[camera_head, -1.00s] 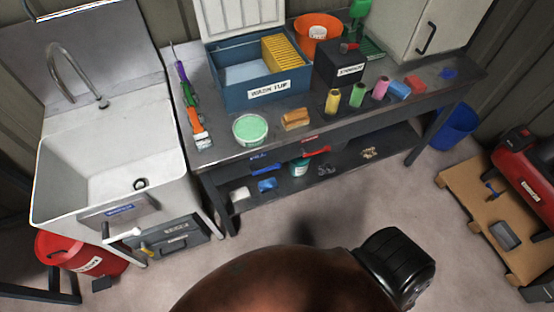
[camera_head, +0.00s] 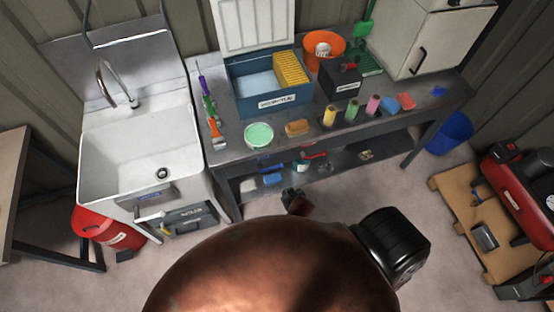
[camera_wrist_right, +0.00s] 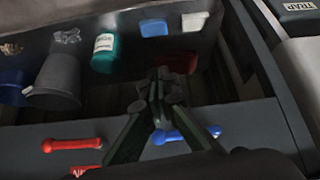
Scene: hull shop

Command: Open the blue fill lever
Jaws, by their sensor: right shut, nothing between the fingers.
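The blue fill lever (camera_head: 262,168) sits on the front edge of the workbench, left of a red lever (camera_head: 314,155). In the right wrist view, the blue lever (camera_wrist_right: 188,135) lies roughly along the dark bench front, partly covered by my fingers. A red lever (camera_wrist_right: 72,144) shows to its left there. My right gripper (camera_head: 294,196) is in front of the bench, low and to the right of the blue lever. In the wrist view, my right gripper (camera_wrist_right: 160,82) is shut and empty, its fingertips over the shelf opening. I cannot tell whether it touches the lever. My left gripper is not in view.
The workbench (camera_head: 238,144) carries a blue box, an orange bucket and several small items. Its lower shelf holds a blue block (camera_wrist_right: 153,27) and a teal jar (camera_wrist_right: 104,52). A sink (camera_head: 125,150) stands left. A pallet (camera_head: 463,215) lies right. Floor between is clear.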

